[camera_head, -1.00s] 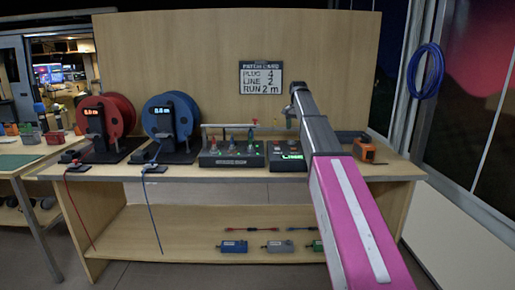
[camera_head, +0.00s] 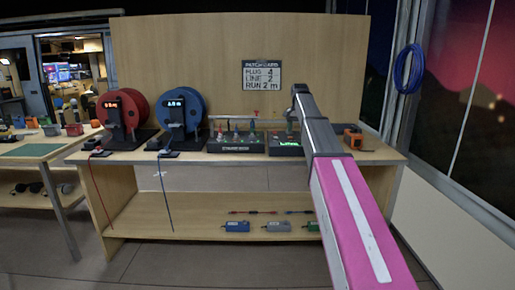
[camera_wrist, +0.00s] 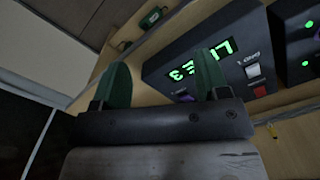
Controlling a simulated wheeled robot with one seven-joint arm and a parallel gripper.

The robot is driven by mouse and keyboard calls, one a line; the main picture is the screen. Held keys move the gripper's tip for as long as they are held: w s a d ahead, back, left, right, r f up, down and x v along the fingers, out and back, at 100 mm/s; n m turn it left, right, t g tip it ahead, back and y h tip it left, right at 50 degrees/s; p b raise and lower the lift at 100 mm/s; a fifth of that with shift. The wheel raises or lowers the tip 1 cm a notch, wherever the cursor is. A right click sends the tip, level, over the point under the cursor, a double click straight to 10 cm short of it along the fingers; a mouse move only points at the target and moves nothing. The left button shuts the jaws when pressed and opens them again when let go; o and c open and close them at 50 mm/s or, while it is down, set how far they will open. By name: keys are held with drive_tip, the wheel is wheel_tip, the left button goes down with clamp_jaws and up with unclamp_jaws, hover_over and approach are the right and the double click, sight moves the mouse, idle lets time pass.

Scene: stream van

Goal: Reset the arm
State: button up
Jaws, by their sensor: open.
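My arm, with a pink link, reaches up the right half of the head view and bends down at its far end. My gripper shows in the wrist view (camera_wrist: 162,78) with two green fingers spread apart and nothing between them. In the head view its end is small and partly hidden beside the arm. A black box with a lit green display (camera_wrist: 200,62) lies beyond the fingers in the wrist view; the right finger overlaps the display. In the head view a black box with a green display (camera_head: 284,145) stands on the bench, partly behind my arm.
The wooden bench (camera_head: 190,157) carries a red reel (camera_head: 137,112), a blue reel (camera_head: 194,104), a switch box (camera_head: 235,146) and an orange device (camera_head: 353,138). Its lower shelf holds several small boxes. A side table (camera_head: 35,150) stands left. The floor in front is clear.

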drive_tip(key=s+f+n, duration=0.2)
drive_tip(key=s+f, duration=1)
drive_tip(key=f, duration=0.5)
drive_tip(key=s+f+n, duration=0.2)
drive_tip(key=s+f, duration=1)
drive_tip(key=f, duration=0.4)
drive_tip(key=s+f+n, duration=0.2)
drive_tip(key=s+f, duration=0.6)
drive_tip(key=s, duration=0.4)
drive_tip(key=shift+s, duration=0.4)
drive_tip(key=shift+w, duration=0.15)
